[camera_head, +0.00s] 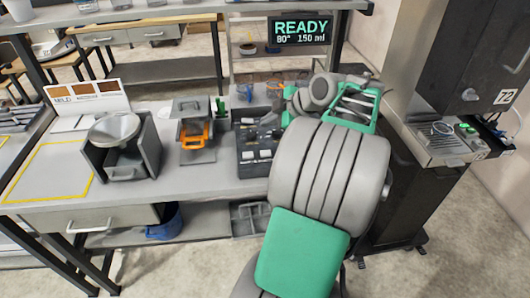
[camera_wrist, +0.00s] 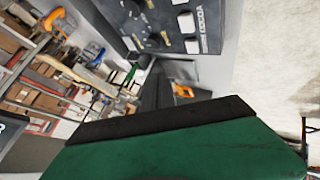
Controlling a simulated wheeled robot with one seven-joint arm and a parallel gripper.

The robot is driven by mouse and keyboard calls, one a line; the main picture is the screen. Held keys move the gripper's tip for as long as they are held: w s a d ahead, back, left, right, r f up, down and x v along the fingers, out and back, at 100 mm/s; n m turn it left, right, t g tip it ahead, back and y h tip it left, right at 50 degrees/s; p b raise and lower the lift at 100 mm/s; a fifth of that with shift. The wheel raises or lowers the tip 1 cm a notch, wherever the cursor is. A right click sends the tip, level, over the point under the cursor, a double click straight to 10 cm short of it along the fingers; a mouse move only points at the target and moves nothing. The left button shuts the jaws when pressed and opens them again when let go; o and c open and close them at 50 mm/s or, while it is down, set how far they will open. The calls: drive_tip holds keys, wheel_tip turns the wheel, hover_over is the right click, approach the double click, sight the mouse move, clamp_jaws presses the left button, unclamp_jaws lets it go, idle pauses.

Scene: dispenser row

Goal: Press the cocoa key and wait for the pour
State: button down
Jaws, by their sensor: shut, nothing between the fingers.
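The grey key panel (camera_head: 258,148) stands on the bench, left of my arm, with several white and dark keys. The display (camera_head: 300,30) above the bench reads READY, 80°, 150 ml. My gripper (camera_wrist: 157,72) shows in the wrist view as dark shut fingers, empty, pointing toward the panel; contact with a key cannot be told. My arm hides the panel's right side in the head view. No pour is visible.
Left of the panel stand a grey holder with an orange part (camera_head: 195,136) and a grey machine with a round top (camera_head: 115,130). A tall dark dispenser (camera_head: 470,60) marked 72 stands right. A yellow outline (camera_head: 45,172) marks clear bench at far left.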

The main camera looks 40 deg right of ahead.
sight(268, 154)
wheel_tip(268, 154, down, 8)
drive_tip(key=b, duration=0.5)
drive_tip(key=shift+f, duration=0.1)
drive_tip(key=shift+f+b, duration=0.3)
drive_tip(key=shift+f, duration=0.1)
idle(1.5)
drive_tip(key=shift+f+b, duration=0.3)
drive_tip(key=shift+b, duration=0.3)
drive_tip(key=shift+f+b, duration=0.5)
drive_tip(key=shift+b, duration=0.1)
idle(0.3)
drive_tip(key=shift+r, duration=0.15)
drive_tip(key=shift+r+p, duration=0.45)
drive_tip(key=shift+r, duration=0.3)
